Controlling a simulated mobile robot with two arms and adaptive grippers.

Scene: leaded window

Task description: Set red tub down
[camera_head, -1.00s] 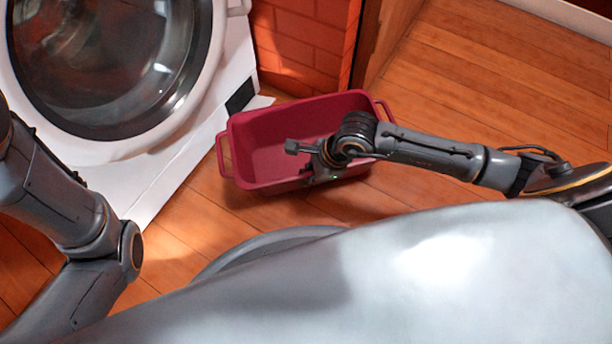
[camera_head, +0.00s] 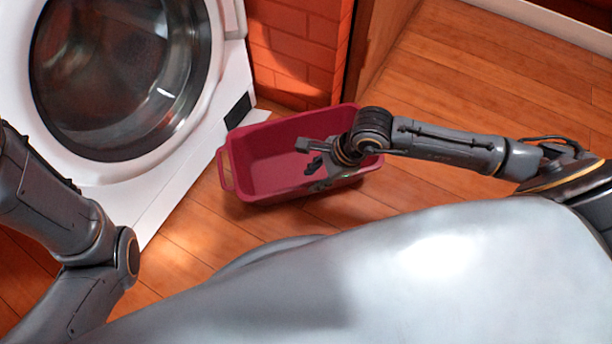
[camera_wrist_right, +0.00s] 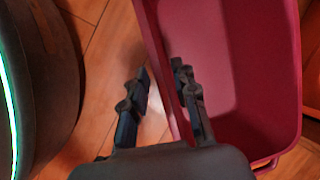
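The red tub (camera_head: 265,160) stands upright on the wooden floor in front of the washing machine, and it looks empty. It also fills the right of the right wrist view (camera_wrist_right: 245,60). My right gripper (camera_head: 306,155) is at the tub's near side. In the right wrist view its fingers (camera_wrist_right: 160,68) are apart, one on each side of the tub's wall, with gaps showing beside the wall.
A white washing machine (camera_head: 190,160) with a round glass door is close to the tub's left. A brick wall (camera_head: 295,50) and a wooden panel (camera_head: 380,40) are behind. Wooden floor (camera_head: 500,90) is clear to the right.

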